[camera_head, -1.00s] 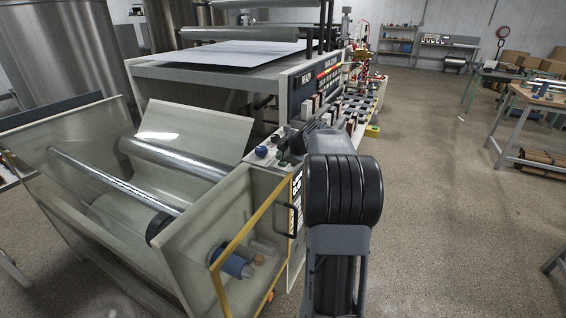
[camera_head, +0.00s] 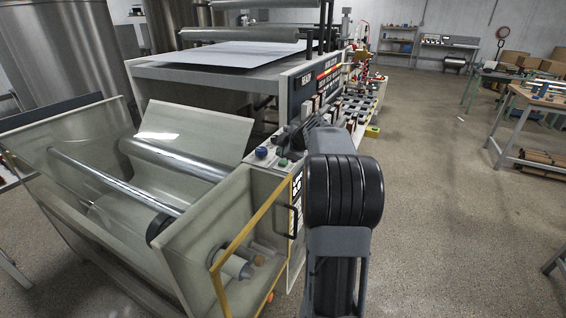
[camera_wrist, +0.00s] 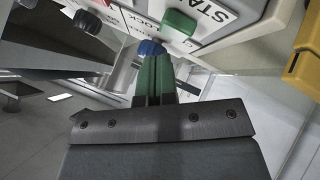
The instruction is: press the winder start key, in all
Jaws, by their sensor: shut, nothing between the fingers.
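The green start key (camera_wrist: 180,25) sits on the white panel beside a label reading "STA" in the wrist view. It also shows small on the control panel in the head view (camera_head: 283,162). My gripper (camera_wrist: 153,62) has its green fingers together, with nothing between them. In the wrist view the fingertips show below and left of the green key, apart from it in the picture. In the head view my gripper (camera_head: 288,137) is above the panel, partly hidden by my wrist.
A blue knob (camera_wrist: 150,47) shows just beyond the fingertips, and also on the panel (camera_head: 261,152). A yellow-edged guard (camera_head: 240,235) and the winder's shaft end (camera_head: 236,266) stand at the front. Open floor (camera_head: 450,220) lies right.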

